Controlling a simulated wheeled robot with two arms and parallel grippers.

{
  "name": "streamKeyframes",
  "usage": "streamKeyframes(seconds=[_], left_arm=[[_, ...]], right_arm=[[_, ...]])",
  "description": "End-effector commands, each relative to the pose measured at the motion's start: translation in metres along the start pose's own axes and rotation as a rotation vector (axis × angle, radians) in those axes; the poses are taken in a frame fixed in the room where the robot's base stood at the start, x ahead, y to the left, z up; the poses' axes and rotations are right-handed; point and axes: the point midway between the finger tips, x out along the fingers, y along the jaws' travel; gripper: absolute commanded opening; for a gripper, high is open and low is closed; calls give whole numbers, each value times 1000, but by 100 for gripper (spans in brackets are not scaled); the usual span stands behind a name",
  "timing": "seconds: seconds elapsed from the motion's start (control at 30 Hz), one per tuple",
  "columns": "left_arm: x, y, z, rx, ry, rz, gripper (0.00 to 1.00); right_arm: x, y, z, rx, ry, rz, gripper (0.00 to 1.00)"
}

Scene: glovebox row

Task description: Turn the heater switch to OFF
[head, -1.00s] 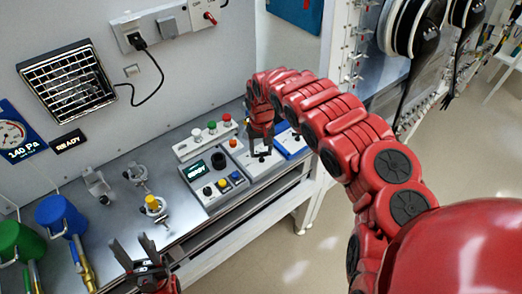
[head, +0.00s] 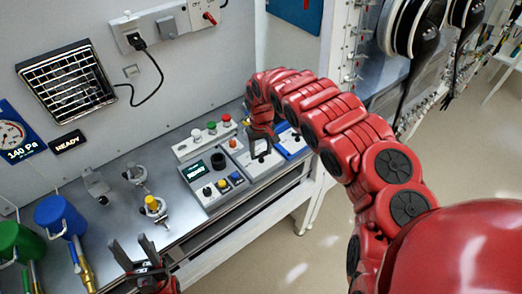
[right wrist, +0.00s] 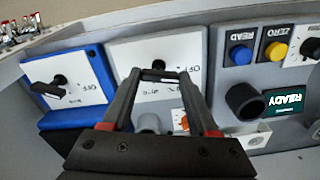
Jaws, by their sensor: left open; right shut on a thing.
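My right gripper (head: 262,146) is at a white switch box (head: 258,170) on the bench, shut on its dark switch handle. No heater label is readable, so I cannot tell the switch position. My left gripper (head: 132,250) is open and empty above the bench's front.
A grey instrument box (head: 212,178) with buttons and a READY display adjoins the white box. A blue can (head: 60,217) and a green can (head: 18,243) stand at left. A grille (head: 68,80) and a plugged-in cord (head: 158,75) are on the wall.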

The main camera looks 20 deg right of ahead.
Motion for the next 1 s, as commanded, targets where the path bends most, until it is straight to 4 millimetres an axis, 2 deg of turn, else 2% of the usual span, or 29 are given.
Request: streamKeyframes(seconds=[0.03, 0.17, 0.2, 0.6, 0.77, 0.97, 1.0], left_arm=[[0, 0, 0, 0, 0, 0, 50], [0, 0, 0, 0, 0, 0, 50], [0, 0, 0, 0, 0, 0, 50], [-3, 0, 0, 0, 0, 0, 50], [-8, 0, 1, 0, 0, 0, 50], [2, 0, 0, 0, 0, 0, 50], [-2, 0, 0, 0, 1, 0, 50]], right_arm=[[0, 0, 0, -2, -1, 0, 64], [0, 0, 0, -2, -1, 0, 87], [0, 0, 0, -1, -1, 0, 90], [-6, 0, -1, -1, 2, 2, 90], [-24, 1, -2, -2, 6, 4, 90], [-66, 2, -2, -1, 9, 2, 90], [-68, 2, -2, 0, 6, 1, 90]])
